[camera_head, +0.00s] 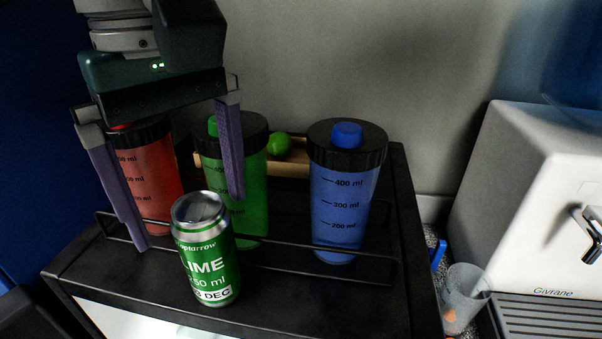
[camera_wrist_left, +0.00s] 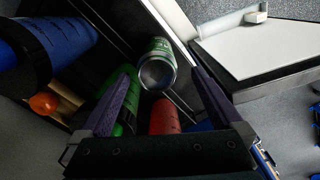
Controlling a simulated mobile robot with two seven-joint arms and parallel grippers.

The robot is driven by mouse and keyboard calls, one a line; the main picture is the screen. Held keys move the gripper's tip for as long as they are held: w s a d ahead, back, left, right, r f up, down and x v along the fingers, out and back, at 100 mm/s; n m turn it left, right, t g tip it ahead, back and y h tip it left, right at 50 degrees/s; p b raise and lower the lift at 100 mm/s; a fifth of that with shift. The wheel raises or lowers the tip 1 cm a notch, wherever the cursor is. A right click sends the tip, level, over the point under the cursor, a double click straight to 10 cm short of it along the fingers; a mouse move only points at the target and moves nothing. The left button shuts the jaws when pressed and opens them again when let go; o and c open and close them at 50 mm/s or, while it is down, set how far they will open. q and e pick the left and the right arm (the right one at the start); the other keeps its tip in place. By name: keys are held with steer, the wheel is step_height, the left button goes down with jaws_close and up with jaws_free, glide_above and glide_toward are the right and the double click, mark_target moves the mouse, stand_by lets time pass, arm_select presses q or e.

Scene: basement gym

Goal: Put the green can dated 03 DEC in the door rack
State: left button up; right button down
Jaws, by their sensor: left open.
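The green lime can (camera_head: 207,262) with a silver lid stands upright on the black cabinet top, in front of the wire rail. Its white date strip reads "3 DEC", with the first digit unclear. My left gripper (camera_head: 192,224) is open above and behind the can, with one finger at each side in the picture. In the left wrist view the can (camera_wrist_left: 157,66) shows between and beyond the open fingers (camera_wrist_left: 163,73); I cannot tell whether they touch it. I cannot clearly identify the door rack. My right gripper is out of view.
Behind the rail (camera_head: 290,272) stand a red bottle (camera_head: 152,180), a green bottle (camera_head: 252,190) and a blue bottle (camera_head: 340,205). A wooden tray (camera_head: 297,165) holds a green ball. A cup (camera_head: 462,295) and a white machine (camera_head: 525,190) stand right. A white panel (camera_wrist_left: 260,48) shows in the wrist view.

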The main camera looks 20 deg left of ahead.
mark_target(204, 231)
arm_select(q)
steer(key=f, duration=0.1)
steer(key=f+p, duration=0.1)
steer(key=f, duration=0.1)
steer(key=shift+d+f, duration=0.25)
steer(key=shift+f, duration=0.1)
steer(key=shift+w+f, duration=0.1)
steer(key=shift+f, duration=0.2)
jaws_close()
